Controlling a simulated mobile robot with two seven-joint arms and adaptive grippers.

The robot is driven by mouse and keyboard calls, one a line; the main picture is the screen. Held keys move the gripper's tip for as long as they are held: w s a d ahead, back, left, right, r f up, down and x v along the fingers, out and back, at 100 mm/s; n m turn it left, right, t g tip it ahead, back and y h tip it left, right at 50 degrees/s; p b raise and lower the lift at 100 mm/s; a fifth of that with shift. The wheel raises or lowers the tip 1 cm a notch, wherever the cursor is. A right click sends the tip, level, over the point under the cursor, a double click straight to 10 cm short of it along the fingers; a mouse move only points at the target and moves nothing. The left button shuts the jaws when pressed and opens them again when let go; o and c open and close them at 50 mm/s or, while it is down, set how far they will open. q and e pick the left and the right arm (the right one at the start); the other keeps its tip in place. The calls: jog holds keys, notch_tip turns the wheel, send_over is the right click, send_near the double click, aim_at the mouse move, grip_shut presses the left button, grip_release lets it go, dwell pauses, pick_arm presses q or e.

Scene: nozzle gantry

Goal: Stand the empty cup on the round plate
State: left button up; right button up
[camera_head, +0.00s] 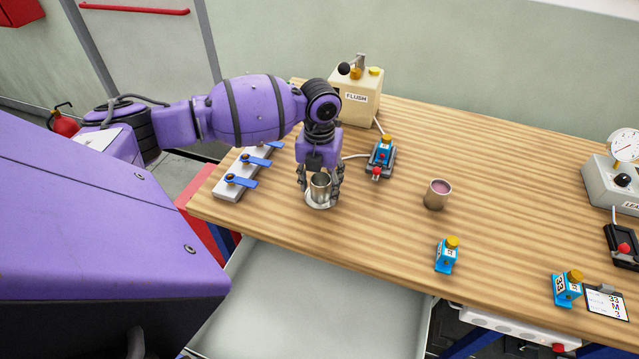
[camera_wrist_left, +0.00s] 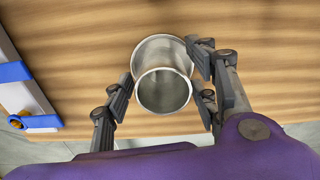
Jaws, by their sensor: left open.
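The empty metal cup (camera_head: 320,184) stands upright over the round plate (camera_head: 318,206) near the table's front edge and appears to rest on it. In the left wrist view the cup (camera_wrist_left: 162,92) shows a bare grey inside, and part of the plate (camera_wrist_left: 160,42) shows beyond its rim. My left gripper (camera_head: 320,190) is open around the cup, one finger on each side. In the wrist view there is a small gap between the cup and the left finger; the right fingers are close to it. My right gripper is not in view.
A second cup with pinkish contents (camera_head: 437,194) stands to the right. A blue valve block (camera_head: 381,156) and the cream FLUSH box (camera_head: 356,95) stand behind. A white rack with blue levers (camera_head: 243,172) is at left. Blue nozzle blocks (camera_head: 446,256) stand near the front edge.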

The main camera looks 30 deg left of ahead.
pick_arm(q)
jog(key=shift+r, duration=0.1)
notch_tip(320, 180, up, 12)
dwell(0.6)
dwell(0.4)
